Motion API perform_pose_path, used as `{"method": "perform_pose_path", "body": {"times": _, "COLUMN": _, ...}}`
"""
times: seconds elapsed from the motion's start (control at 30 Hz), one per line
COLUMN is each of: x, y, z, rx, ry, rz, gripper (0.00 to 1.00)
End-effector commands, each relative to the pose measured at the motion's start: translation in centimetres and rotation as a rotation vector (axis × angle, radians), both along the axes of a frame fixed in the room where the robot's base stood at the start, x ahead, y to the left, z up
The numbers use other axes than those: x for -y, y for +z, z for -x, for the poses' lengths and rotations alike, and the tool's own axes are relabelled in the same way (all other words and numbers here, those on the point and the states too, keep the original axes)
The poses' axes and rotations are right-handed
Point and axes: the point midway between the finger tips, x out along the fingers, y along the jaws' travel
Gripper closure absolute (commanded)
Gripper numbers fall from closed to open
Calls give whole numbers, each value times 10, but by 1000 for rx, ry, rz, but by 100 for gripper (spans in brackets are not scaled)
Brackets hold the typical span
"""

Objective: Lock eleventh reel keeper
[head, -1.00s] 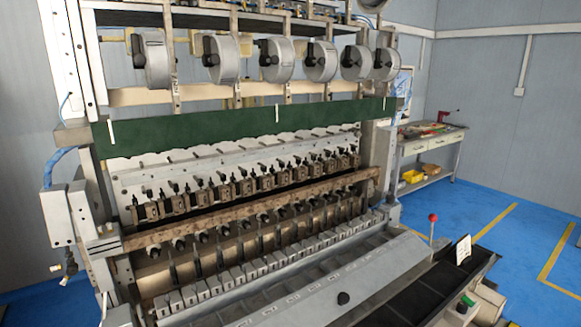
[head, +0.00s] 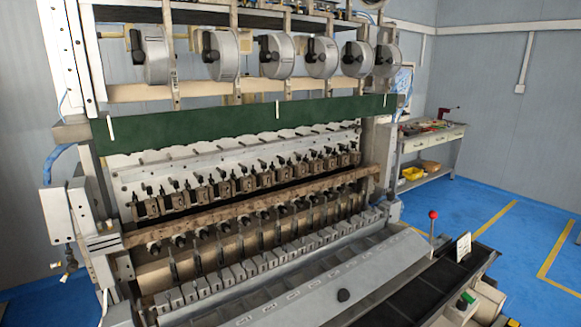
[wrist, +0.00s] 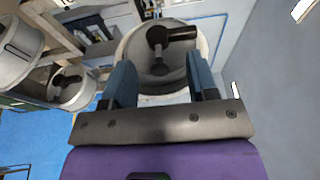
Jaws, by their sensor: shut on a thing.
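In the wrist view, my gripper (wrist: 158,62) has its two blue-grey fingers on either side of a black reel keeper (wrist: 178,34). The keeper is a knob with a short arm that points right, on the face of a pale round reel (wrist: 134,62). The fingers are shut on the keeper, though the contact itself is not clear. A neighbouring reel (wrist: 62,90) with its own black keeper (wrist: 68,78) is at the left. In the head view, several reels hang in a row, such as the leftmost reel (head: 157,55). My gripper does not show there.
A further reel (wrist: 18,48) is at the wrist view's left edge. The head view shows the winder's green panel (head: 240,120), rows of clamps and a dark trough (head: 400,292). A workbench (head: 432,140) stands at the back right. Blue floor (head: 480,215) on the right is free.

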Motion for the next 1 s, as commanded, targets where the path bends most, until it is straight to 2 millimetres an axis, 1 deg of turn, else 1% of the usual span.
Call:
{"method": "perform_pose_path", "body": {"times": 0.03, "x": 2, "y": 2, "z": 1, "rx": 5, "ry": -3, "rz": -2, "gripper": 61}}
{"method": "perform_pose_path", "body": {"times": 0.07, "x": 2, "y": 2, "z": 2, "rx": 4, "ry": -3, "rz": -1, "gripper": 66}}
{"method": "perform_pose_path", "body": {"times": 0.13, "x": 3, "y": 1, "z": 3, "rx": 3, "ry": -2, "rz": -1, "gripper": 82}}
{"method": "perform_pose_path", "body": {"times": 0.2, "x": 4, "y": 1, "z": 4, "rx": 2, "ry": -2, "rz": -2, "gripper": 91}}
{"method": "perform_pose_path", "body": {"times": 0.7, "x": 11, "y": 1, "z": 16, "rx": 1, "ry": -1, "rz": -1, "gripper": 92}}
{"method": "perform_pose_path", "body": {"times": 1.0, "x": 12, "y": 0, "z": 17, "rx": 0, "ry": 0, "rz": -1, "gripper": 92}}
